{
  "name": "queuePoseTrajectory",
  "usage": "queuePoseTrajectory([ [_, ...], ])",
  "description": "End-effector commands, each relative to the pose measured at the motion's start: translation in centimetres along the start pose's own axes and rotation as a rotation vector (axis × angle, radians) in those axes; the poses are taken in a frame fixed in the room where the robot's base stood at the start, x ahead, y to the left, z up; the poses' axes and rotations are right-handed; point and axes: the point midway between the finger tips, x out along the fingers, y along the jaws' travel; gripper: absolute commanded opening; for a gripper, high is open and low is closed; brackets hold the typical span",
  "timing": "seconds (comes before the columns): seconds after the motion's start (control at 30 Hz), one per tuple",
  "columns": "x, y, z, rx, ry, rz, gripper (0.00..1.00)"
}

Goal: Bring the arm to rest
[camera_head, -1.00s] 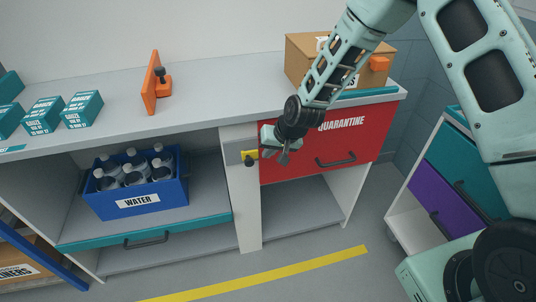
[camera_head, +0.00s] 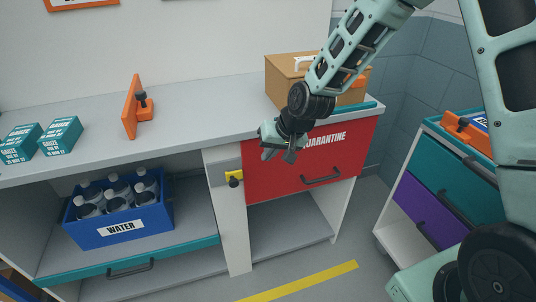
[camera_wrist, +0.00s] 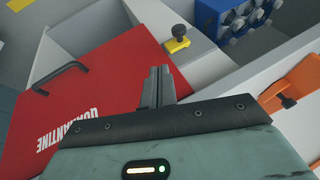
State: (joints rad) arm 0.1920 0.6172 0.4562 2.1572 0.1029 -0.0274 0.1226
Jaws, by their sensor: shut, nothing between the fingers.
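My gripper (camera_head: 278,154) is at the end of my mint-green arm, in front of the upper left part of the red QUARANTINE drawer (camera_head: 300,172). It is shut and empty.
A cardboard box (camera_head: 285,80) and an orange bracket (camera_head: 130,108) stand on the counter. A yellow latch with a black knob (camera_head: 233,178) is on the post. A blue WATER crate (camera_head: 118,230) with bottles sits on the lower left shelf. A cart with teal and purple drawers (camera_head: 426,211) stands at right.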

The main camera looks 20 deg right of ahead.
Motion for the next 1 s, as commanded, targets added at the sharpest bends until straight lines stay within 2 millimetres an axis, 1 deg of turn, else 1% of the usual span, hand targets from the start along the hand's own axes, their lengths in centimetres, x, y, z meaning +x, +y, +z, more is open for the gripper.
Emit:
queuePoseTrajectory([
  [0.23, -0.1, -0.2, 0.1, -0.005, -0.002, 0.0, 0.0],
  [0.3, -0.9, -1.2, 0.8, -0.035, -0.018, 0.001, 0.0],
  [0.37, -2.2, -2.6, 2.0, -0.083, -0.047, 0.004, 0.0],
  [0.47, -5.5, -5.6, 5.4, -0.201, -0.121, 0.017, 0.0],
  [0.5, -7.2, -6.8, 7.1, -0.258, -0.155, 0.025, 0.0],
  [0.57, -9.8, -8.1, 10.1, -0.344, -0.211, 0.041, 0.0],
  [0.6, -11.5, -8.8, 12.0, -0.399, -0.245, 0.053, 0.0],
  [0.63, -12.7, -9.2, 13.4, -0.44, -0.271, 0.061, 0.0],
  [0.7, -15.5, -9.6, 16.5, -0.525, -0.324, 0.082, 0.0],
  [0.8, -18.9, -9.4, 20.1, -0.624, -0.386, 0.11, 0.0],
  [0.9, -21.1, -8.9, 22.5, -0.689, -0.429, 0.131, 0.0],
  [1.0, -22.4, -8.5, 23.9, -0.726, -0.455, 0.143, 0.0],
])
